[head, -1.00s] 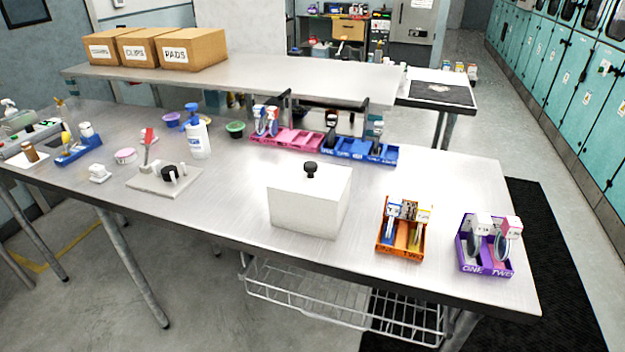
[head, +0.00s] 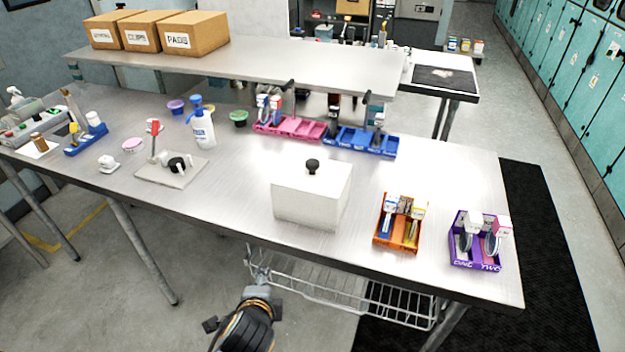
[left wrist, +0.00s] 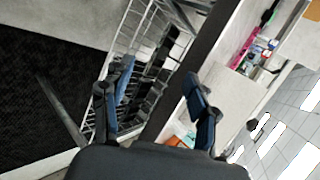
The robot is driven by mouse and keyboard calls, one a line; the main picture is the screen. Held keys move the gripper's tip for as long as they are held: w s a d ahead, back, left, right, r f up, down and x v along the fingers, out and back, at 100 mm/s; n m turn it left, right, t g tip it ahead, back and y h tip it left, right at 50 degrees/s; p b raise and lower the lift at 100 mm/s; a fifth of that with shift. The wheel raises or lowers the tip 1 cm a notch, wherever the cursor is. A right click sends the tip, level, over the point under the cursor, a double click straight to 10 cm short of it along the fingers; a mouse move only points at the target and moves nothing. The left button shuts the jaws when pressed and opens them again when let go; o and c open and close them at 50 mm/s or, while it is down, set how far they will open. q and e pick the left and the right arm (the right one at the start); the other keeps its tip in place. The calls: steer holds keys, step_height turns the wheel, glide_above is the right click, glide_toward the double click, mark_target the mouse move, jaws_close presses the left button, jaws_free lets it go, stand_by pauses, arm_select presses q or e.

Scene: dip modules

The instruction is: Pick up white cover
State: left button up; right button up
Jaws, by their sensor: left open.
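The white cover (head: 305,199) is a box-shaped lid with a black knob (head: 312,166) on top. It sits upright near the front edge of the metal table in the head view. In the left wrist view a pale block with a dark knob, likely the cover (left wrist: 231,112), shows right of the fingers. My left gripper (left wrist: 158,74) is open and empty by the table's edge. In the head view my left arm shows at the bottom, in front of the table and below the cover. My right gripper is in neither view. What is under the cover is hidden.
An orange bin (head: 383,239) and a purple bin (head: 474,264) stand right of the cover. Pink (head: 290,129) and blue (head: 360,143) bins stand behind it. A wire shelf (head: 340,295) hangs below the table edge. A plate with a black knob (head: 172,175) lies left.

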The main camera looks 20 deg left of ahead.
arm_select(q)
steer(key=w+d+r+m+t+y, duration=0.15)
steer(key=w+r+m+t, duration=0.25)
steer(key=w+r+m, duration=0.55)
steer(key=m+t, duration=0.4)
steer(key=m, duration=0.6)
glide_toward(312, 164)
steer(key=shift+n+h, duration=0.25)
steer(key=shift+h, duration=0.2)
steer(key=x, duration=0.1)
steer(key=p+x, duration=0.1)
steer(key=x, duration=0.3)
steer(key=shift+w+a+f, duration=0.2)
steer(key=shift+a+f, duration=0.15)
steer(key=shift+a, duration=0.05)
steer(key=shift+w+a+r+p, duration=0.1)
steer(key=shift+w+r+p, duration=0.1)
steer(key=shift+w+p, duration=0.25)
steer(key=x, duration=0.3)
steer(key=shift+w+r+p, duration=0.25)
steer(key=shift+p, duration=0.05)
steer(key=shift+w+f, duration=0.1)
steer(key=shift+w, duration=0.4)
jaws_close()
